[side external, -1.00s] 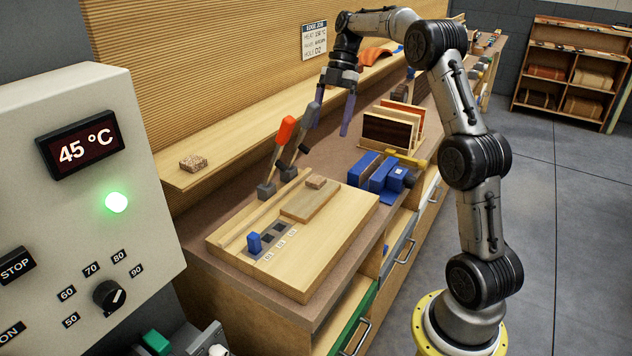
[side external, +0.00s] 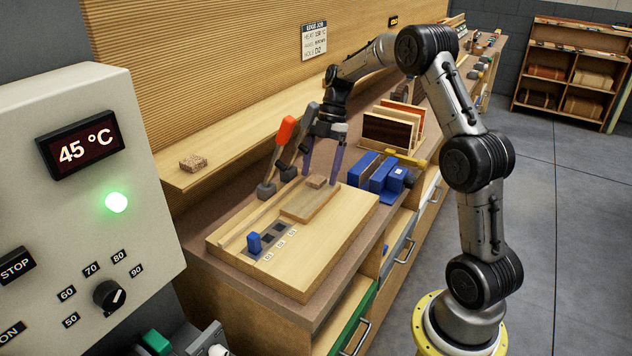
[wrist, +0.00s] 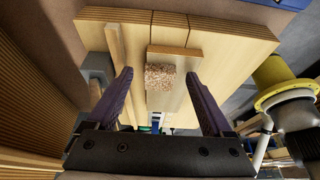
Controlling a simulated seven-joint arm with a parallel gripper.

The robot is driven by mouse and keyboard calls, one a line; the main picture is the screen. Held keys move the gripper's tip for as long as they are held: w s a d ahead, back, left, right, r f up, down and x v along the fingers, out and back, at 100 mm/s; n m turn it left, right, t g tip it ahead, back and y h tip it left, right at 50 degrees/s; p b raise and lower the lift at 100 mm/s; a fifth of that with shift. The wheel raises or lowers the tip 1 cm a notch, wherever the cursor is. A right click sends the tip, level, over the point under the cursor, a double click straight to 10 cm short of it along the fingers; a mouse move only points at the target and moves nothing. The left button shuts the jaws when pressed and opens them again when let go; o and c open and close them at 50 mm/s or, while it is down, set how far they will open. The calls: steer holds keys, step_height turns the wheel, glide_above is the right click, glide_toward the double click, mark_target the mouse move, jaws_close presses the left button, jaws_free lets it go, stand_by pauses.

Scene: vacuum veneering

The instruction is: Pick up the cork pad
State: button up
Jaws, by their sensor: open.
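The cork pad (side external: 317,181) is a small speckled brown block on a flat wooden strip (side external: 310,204), which lies on the pale board. In the wrist view the cork pad (wrist: 160,77) shows between my two fingers, with the strip running under it. My gripper (side external: 320,176) is open, pointing down over the pad, with its dark purple fingers on either side. In the wrist view my gripper (wrist: 158,74) shows a gap between each finger and the pad. I cannot tell the exact fingertip height. Another speckled brown block (side external: 193,163) lies on the wall shelf.
A wooden fence runs along the pale board (side external: 340,240). Orange- and grey-handled tools (side external: 284,132) stand close left of my gripper. Blue blocks (side external: 378,175) and a rack of veneer panels (side external: 390,130) stand to the right. A blue peg (side external: 254,243) sits near the board's front.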

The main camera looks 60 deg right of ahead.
jaws_close()
stand_by(0.4)
